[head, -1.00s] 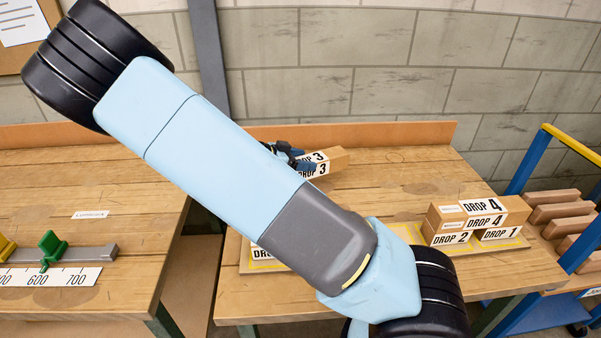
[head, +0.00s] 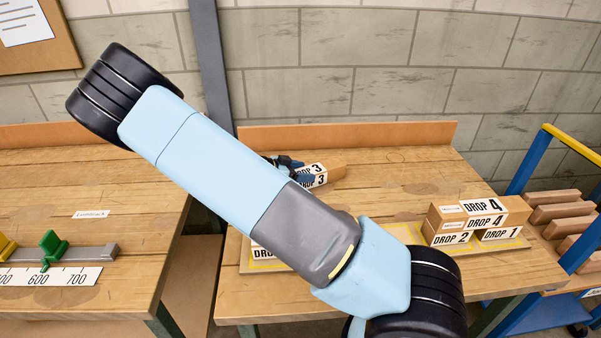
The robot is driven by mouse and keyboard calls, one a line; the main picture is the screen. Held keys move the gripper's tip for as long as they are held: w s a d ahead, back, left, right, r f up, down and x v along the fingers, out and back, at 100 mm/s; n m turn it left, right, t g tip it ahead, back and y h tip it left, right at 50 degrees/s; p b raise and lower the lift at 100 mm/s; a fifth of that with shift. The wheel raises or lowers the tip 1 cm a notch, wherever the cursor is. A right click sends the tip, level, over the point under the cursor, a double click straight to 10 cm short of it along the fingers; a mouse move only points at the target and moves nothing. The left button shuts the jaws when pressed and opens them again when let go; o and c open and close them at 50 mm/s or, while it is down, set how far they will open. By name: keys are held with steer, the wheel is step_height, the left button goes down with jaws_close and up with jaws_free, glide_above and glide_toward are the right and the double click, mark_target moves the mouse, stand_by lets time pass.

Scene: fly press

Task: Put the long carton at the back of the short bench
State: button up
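A brown carton marked DROP 3 (head: 326,174) is over the back part of the right-hand bench (head: 390,170), whose left end shows and which looks the shorter one. My gripper (head: 289,167) is at the carton's left end, and the two move together, so it appears shut on it. My arm hides most of the gripper and part of the carton, so the fingers do not show clearly. Whether the carton touches the bench top cannot be told. An orange upstand (head: 400,133) runs along the bench's back edge.
A carton marked DROP 4 (head: 515,207) lies across cartons marked DROP 2 (head: 450,239) and DROP 1 (head: 500,233) on a yellow-lined board. Another carton is mostly hidden behind my arm. The left bench (head: 130,170) holds a scale and green stop. A blue trolley (head: 530,165) stands right.

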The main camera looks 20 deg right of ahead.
steer(key=o, duration=0.5)
steer(key=shift+c, duration=0.2)
steer(key=v, duration=1.2)
steer(key=shift+d+r, duration=0.1)
steer(key=s+d+r+n+g+y, duration=0.1)
steer(key=s+d+r+n+y, duration=0.35)
steer(key=s+r, duration=0.3)
steer(key=s+d+r+n+g+y, duration=0.25)
steer(key=s+d+r+y, duration=0.35)
steer(key=r, duration=0.3)
steer(key=s+r+n+t+y, duration=0.1)
steer(key=s+r+n+t, duration=0.2)
steer(key=s+r, duration=0.3)
steer(key=s+d+r+n+t+y, duration=0.1)
steer(key=s+r+n, duration=0.4)
steer(key=s, duration=0.6)
steer(key=shift+d+r+n+t+y, duration=0.2)
steer(key=shift+r+n+t+y, duration=0.35)
steer(key=shift+t, duration=0.7)
steer(key=shift+s+r, duration=0.1)
steer(key=shift+s, duration=0.05)
